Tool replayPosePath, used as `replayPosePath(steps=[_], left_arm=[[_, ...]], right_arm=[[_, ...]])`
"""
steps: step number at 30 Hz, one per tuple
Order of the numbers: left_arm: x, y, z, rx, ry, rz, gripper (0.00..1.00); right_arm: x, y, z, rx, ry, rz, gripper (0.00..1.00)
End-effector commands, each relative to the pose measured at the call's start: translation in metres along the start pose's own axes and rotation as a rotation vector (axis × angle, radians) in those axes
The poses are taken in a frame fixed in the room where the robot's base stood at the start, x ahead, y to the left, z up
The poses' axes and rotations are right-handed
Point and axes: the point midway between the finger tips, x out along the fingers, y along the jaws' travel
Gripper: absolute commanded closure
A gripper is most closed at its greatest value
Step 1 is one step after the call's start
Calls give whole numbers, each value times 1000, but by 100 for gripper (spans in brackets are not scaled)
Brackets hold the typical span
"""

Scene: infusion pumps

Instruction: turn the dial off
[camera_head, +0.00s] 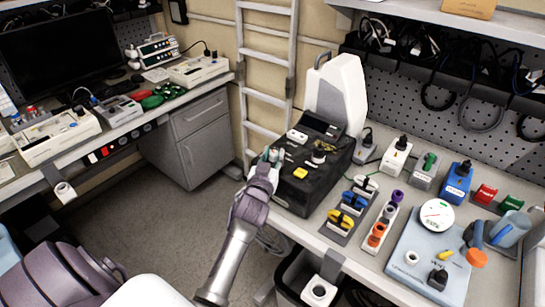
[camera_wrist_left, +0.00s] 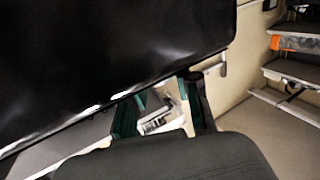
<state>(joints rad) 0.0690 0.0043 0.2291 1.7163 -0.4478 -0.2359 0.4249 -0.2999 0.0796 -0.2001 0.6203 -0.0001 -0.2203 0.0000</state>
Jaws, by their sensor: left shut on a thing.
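A black box-shaped device (camera_head: 287,192) stands at the left end of the right-hand bench. Its sloped top carries a dark round dial with a pale base (camera_head: 318,157), a yellow control (camera_head: 300,173) and a white control (camera_head: 297,135). My left gripper (camera_head: 271,157) is at the device's left edge, apart from the dark dial. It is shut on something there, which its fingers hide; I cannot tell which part. In the left wrist view, a large black surface (camera_wrist_left: 100,60) fills the upper left and partly covers the teal fingers (camera_wrist_left: 160,108). My right gripper is not in view.
A white upright case (camera_head: 338,90) stands behind the device. Coloured plugs (camera_head: 347,220) and a pale blue scale (camera_head: 415,262) crowd the bench to its right. A ladder (camera_head: 268,75) leans behind. The floor (camera_head: 185,225) left of my arm is clear.

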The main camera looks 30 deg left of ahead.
Motion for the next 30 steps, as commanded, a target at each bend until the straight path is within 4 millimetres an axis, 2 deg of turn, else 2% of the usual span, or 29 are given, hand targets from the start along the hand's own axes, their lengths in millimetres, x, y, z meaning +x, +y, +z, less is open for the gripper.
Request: replayPosePath(steps=[6,7,11,22,26,30], left_arm=[[0,0,-1,0,2,0,100],[0,0,-1,0,2,0,65],[0,0,-1,0,2,0,43],[-4,0,0,-1,0,1,43],[-22,0,1,-1,-2,1,43],[-52,0,1,-2,-2,0,43]], right_arm=[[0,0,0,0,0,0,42],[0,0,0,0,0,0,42],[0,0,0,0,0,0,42],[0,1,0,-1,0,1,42],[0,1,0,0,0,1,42],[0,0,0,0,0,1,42]])
